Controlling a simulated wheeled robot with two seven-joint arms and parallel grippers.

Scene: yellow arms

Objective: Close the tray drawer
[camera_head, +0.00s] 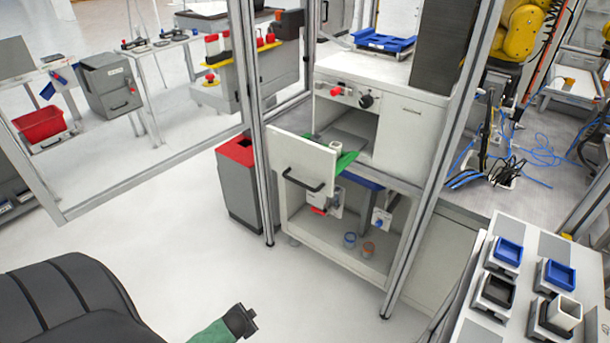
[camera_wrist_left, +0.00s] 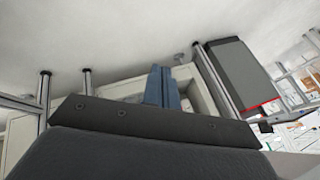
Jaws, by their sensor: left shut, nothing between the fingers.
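The tray drawer (camera_head: 300,155) is a white panel with a dark bar handle (camera_head: 303,180), on the front of the white cabinet (camera_head: 412,130). It stands open, pulled out to the left of the cabinet, with a green item (camera_head: 345,160) partly visible behind its front. My left gripper shows in the left wrist view as two blue-grey fingers (camera_wrist_left: 162,86) pressed together, with nothing between them. It is apart from the drawer. My right gripper is not in view.
A grey bin with a red top (camera_head: 240,170) stands left of the cabinet. Metal frame posts (camera_head: 250,100) rise in front, beside the drawer. A table with blue and dark trays (camera_head: 508,252) is at lower right. The floor in front is clear.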

